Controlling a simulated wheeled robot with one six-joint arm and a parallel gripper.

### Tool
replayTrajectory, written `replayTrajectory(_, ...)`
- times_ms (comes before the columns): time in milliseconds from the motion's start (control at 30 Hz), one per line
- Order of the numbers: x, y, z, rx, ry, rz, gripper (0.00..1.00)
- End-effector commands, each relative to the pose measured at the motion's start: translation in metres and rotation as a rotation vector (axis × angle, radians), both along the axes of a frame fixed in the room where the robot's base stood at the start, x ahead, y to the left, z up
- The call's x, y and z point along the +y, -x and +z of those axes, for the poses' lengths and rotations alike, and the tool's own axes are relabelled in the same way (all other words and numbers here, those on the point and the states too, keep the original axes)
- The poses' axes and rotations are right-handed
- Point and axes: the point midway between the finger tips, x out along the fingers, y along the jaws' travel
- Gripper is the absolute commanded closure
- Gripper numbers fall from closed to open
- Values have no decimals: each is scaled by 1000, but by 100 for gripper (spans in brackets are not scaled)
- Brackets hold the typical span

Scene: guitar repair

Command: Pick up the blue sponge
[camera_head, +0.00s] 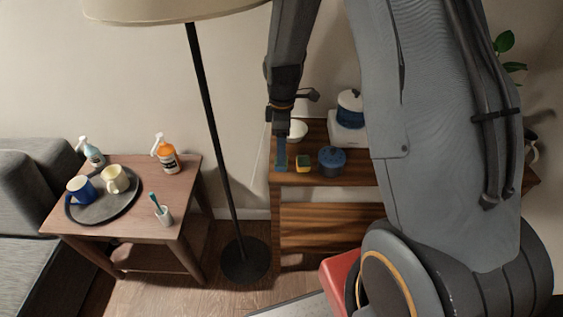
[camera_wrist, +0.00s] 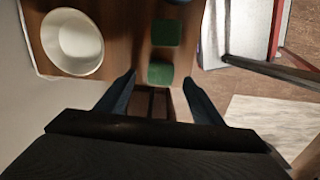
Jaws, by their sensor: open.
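The blue sponge (camera_head: 281,169) lies near the left end of the wooden shelf top, its blue side partly hidden by my gripper. In the wrist view only its green top (camera_wrist: 160,74) shows, with its sides hidden. My gripper (camera_head: 281,150) points down over this end of the shelf. In the wrist view its two dark blue fingers (camera_wrist: 158,82) are apart and empty, one on each side of the green top. I cannot tell the height gap between the fingertips and the sponge.
A yellow sponge with a green top (camera_head: 303,164) lies just right of it. A blue pot (camera_head: 332,162) stands farther right. A white bowl (camera_head: 297,131) is behind. A floor lamp pole (camera_head: 213,130) stands left of the shelf (camera_head: 315,180). A side table (camera_head: 140,222) is farther left.

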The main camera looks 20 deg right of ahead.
Motion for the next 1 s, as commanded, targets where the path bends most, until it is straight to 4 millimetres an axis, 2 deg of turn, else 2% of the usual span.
replayTrajectory(400,4,1,-42,3,0,-1,39)
replayTrajectory(767,4,1,-50,1,0,-1,39)
replayTrajectory(1000,4,1,-49,1,0,-1,78)
